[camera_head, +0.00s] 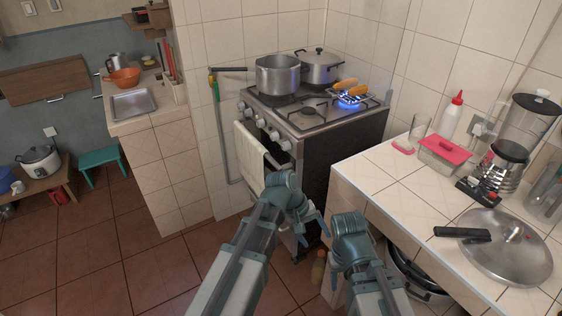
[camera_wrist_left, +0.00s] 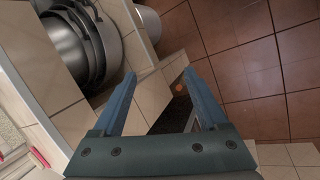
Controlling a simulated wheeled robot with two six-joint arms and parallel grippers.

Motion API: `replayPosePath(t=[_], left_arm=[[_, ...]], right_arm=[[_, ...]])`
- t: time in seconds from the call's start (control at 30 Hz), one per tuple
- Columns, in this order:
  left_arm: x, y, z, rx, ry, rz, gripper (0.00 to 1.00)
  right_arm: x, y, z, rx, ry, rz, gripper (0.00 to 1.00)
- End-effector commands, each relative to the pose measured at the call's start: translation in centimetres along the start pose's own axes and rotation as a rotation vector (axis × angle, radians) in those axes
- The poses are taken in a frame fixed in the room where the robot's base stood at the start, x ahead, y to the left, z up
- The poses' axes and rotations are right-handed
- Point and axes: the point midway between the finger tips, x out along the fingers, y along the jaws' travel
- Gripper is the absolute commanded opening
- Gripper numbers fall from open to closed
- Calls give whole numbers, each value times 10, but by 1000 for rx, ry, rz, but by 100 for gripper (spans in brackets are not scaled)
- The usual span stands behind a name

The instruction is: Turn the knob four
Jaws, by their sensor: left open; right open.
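The stove (camera_head: 318,126) stands against the tiled wall in the head view. A row of several round silver knobs (camera_head: 260,122) runs along its front edge, apart from both grippers. I cannot tell which one is knob four. My left gripper (camera_head: 311,228) is below and in front of the stove, pointing downward. In the left wrist view its two fingers (camera_wrist_left: 160,80) are apart with nothing held between them. My right gripper (camera_head: 350,238) is lower and to the right, empty beside the counter.
A pot (camera_head: 278,75) and a lidded pot (camera_head: 319,66) stand on the stove. A cloth (camera_head: 250,157) hangs at its front. The tiled counter (camera_head: 385,172) at right holds a blender (camera_head: 520,130) and a lid (camera_head: 510,250). Open floor (camera_head: 100,245) lies to the left.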

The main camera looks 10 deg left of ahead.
Motion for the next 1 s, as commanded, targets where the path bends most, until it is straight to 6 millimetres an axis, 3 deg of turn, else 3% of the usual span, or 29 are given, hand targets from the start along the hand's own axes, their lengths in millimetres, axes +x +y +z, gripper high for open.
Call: replayPosePath(t=[0.03,0.17,0.3,0.4,0.5,0.7,1.0], left_arm=[[19,-4,-42,-149,4,113,76],[10,-5,-123,-523,-28,417,76],[-24,-30,-211,-891,-112,746,76],[-57,-58,-262,-1097,-196,956,76],[-89,-87,-299,-1242,-281,1121,76],[-127,-122,-331,-1375,-393,1295,76],[-131,-117,-337,-1388,-412,1313,76]], right_arm=[[35,-3,-2,0,0,0,50],[76,-7,-4,0,0,0,50],[116,-11,-7,0,0,0,50],[139,-13,-8,-1,0,0,50],[155,-15,-9,-1,0,0,50],[168,-16,-10,-1,0,0,50],[167,-16,-10,-1,0,0,50]])
